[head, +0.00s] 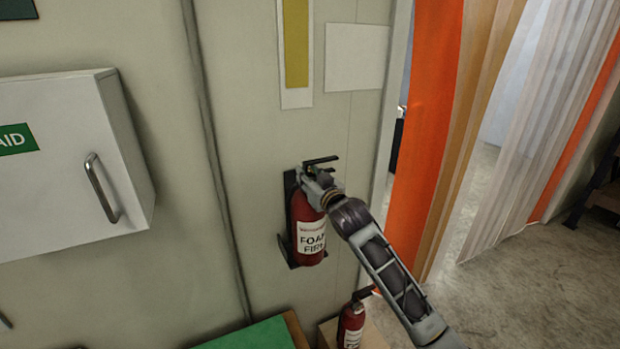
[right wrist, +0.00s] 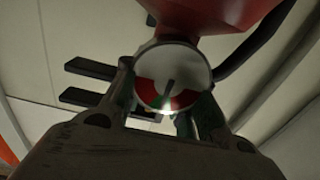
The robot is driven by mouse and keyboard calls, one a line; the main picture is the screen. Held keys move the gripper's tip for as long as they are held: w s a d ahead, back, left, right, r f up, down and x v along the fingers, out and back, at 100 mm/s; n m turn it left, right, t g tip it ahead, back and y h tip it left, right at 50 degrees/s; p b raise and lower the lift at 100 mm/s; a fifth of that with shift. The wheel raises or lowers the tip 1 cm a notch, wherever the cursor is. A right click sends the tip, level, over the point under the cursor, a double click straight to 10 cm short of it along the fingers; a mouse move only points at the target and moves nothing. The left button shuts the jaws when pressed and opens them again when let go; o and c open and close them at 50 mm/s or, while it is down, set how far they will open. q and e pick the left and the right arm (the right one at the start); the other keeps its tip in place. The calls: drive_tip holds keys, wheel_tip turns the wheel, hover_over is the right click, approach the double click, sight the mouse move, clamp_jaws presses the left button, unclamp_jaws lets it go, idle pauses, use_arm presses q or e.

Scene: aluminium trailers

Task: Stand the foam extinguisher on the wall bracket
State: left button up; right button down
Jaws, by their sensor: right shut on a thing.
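The foam extinguisher (head: 311,236), red with a white label reading FOAM FIRE, is upright at the black wall bracket (head: 290,208). The bracket's back plate shows at its left and its foot (head: 287,254) shows at the bottom left. Whether the base rests fully on the foot is hard to tell. My right gripper (head: 318,184) is shut on the extinguisher's neck below the black handle. In the right wrist view, the gripper fingers (right wrist: 160,115) flank the round gauge (right wrist: 160,78), with the red body (right wrist: 215,12) beyond. My left gripper is not in view.
A white first aid cabinet (head: 60,165) juts from the wall at left. A second red extinguisher (head: 351,324) stands below, near my right arm. A green-topped surface (head: 262,335) is at the bottom. Orange and clear strip curtains (head: 430,120) hang at right beside open floor.

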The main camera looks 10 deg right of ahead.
drive_tip(key=shift+w+a+r, duration=0.15)
drive_tip(key=shift+w+r, duration=0.05)
drive_tip(key=shift+w, duration=0.55)
drive_tip(key=shift+w+a+r, duration=0.15)
drive_tip(key=shift+w, duration=0.6)
drive_tip(key=shift+w+a+r, duration=0.15)
drive_tip(key=shift+w+r, duration=0.05)
drive_tip(key=shift+w, duration=0.55)
drive_tip(key=shift+f, duration=0.5)
drive_tip(key=c, duration=1.1)
unclamp_jaws()
drive_tip(key=shift+s+f, duration=0.1)
drive_tip(key=shift+f, duration=0.05)
drive_tip(key=shift+o, duration=0.2)
drive_tip(key=shift+f, duration=0.1)
drive_tip(key=shift+f, duration=0.1)
drive_tip(key=shift+f, duration=0.55)
drive_tip(key=shift+s+r, duration=0.25)
drive_tip(key=s+d, duration=0.2)
drive_tip(key=s, duration=0.9)
drive_tip(key=shift+d+r, duration=0.15)
drive_tip(key=shift+r, duration=0.15)
